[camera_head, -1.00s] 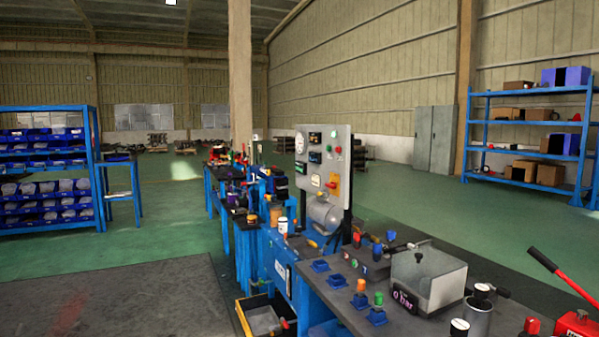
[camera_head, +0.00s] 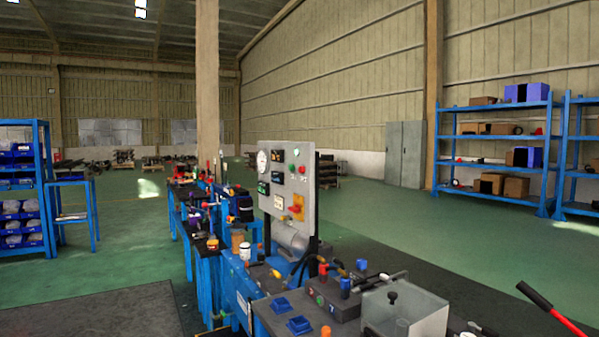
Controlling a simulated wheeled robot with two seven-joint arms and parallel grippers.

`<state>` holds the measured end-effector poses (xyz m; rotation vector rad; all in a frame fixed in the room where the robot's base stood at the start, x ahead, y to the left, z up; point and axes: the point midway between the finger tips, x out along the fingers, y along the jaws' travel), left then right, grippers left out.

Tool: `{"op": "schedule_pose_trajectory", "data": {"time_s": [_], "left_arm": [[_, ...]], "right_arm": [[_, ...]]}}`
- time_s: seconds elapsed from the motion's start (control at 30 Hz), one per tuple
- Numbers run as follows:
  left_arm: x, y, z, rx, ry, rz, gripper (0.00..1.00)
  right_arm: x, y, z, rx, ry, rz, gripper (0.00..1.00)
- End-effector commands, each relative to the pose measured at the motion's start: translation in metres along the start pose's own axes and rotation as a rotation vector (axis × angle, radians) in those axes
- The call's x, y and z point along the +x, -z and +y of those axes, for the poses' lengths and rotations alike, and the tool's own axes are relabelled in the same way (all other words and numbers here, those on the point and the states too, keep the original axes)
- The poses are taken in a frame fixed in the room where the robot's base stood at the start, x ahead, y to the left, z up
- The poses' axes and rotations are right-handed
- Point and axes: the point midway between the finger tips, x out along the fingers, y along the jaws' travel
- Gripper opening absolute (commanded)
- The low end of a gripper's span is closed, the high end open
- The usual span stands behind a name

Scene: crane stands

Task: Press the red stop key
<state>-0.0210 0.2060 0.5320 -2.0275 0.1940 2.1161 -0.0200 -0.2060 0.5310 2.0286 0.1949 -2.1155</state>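A grey upright control panel (camera_head: 286,185) stands on the workbench near the middle of the view. It carries a round white gauge, small dark displays and several coloured buttons. An orange-yellow switch plate is lower on the panel. A dark control box (camera_head: 334,297) on the bench also has small coloured marks on top; the letters are too small to read. I cannot tell for sure which is the stop key. Neither of my grippers is in view.
Blue shelving with boxes stands at far right and left. Green floor (camera_head: 440,235) is open beyond the bench.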

Motion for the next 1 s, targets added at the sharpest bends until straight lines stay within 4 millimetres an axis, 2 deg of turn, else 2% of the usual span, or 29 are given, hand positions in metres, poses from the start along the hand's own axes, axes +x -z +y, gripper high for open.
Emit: {"op": "schedule_pose_trajectory", "data": {"time_s": [0.03,0.27,0.67,1.0], "left_arm": [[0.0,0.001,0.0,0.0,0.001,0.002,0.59],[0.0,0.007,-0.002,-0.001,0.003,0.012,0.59],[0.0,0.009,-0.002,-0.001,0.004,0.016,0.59],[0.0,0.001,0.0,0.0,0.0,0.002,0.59]], "right_arm": [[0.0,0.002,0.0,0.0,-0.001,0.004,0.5],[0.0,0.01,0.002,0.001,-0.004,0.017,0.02],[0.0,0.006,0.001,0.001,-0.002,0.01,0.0],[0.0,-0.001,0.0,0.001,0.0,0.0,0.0]]}}
